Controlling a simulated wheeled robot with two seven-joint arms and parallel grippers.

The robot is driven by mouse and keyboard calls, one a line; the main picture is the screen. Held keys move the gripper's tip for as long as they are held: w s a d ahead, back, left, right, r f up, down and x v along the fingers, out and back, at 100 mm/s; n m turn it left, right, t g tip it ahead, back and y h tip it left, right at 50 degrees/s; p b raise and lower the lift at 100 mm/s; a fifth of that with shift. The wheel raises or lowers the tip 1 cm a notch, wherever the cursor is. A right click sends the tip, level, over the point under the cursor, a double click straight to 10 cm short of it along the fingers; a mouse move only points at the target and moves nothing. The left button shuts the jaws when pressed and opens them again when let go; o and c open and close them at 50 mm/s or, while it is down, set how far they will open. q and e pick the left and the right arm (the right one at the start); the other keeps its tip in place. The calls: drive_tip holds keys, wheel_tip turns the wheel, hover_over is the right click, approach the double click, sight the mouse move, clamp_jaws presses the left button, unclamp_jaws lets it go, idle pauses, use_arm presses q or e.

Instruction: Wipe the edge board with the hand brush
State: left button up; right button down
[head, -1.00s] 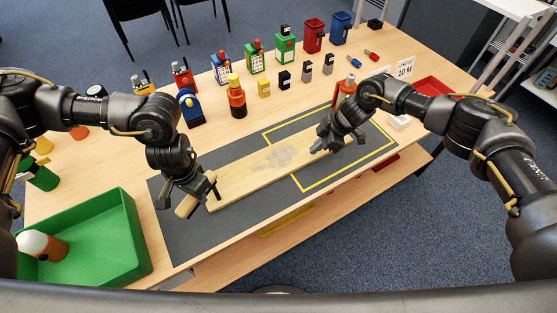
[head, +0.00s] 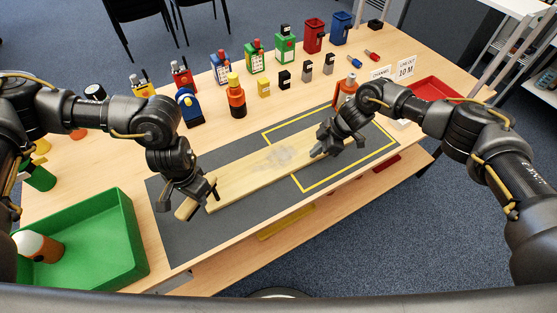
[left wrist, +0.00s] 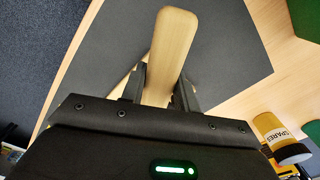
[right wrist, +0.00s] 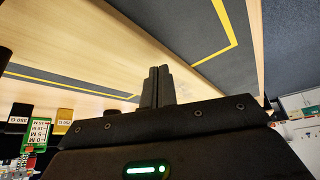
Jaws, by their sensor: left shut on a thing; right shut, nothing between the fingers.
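The edge board (head: 240,178), a long pale wooden plank with a grey smudge (head: 281,157) near its middle, lies on the dark mat. My left gripper (head: 206,190) is at the board's left end, shut on the wooden handle of the hand brush (head: 187,208). The handle also shows between the fingers in the left wrist view (left wrist: 172,45); the bristles are hidden. My right gripper (head: 318,152) is shut and empty over the board's right end. In the right wrist view its fingers (right wrist: 158,87) are together beside the board (right wrist: 80,35); I cannot tell whether they touch it.
A green bin (head: 128,235) with a bottle (head: 38,245) stands at the left. Bottles, small blocks and coloured containers line the back of the table, including an orange bottle (head: 236,98). A red tray (head: 437,90) is at the right. The mat (head: 185,243) is clear in front.

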use_arm(q)
drive_tip(key=shift+f+b, duration=0.5)
drive_tip(key=shift+f, duration=0.05)
use_arm(e)
drive_tip(key=shift+f, duration=0.7)
use_arm(q)
drive_tip(key=shift+r, duration=0.15)
use_arm(e)
drive_tip(key=shift+r, duration=0.2)
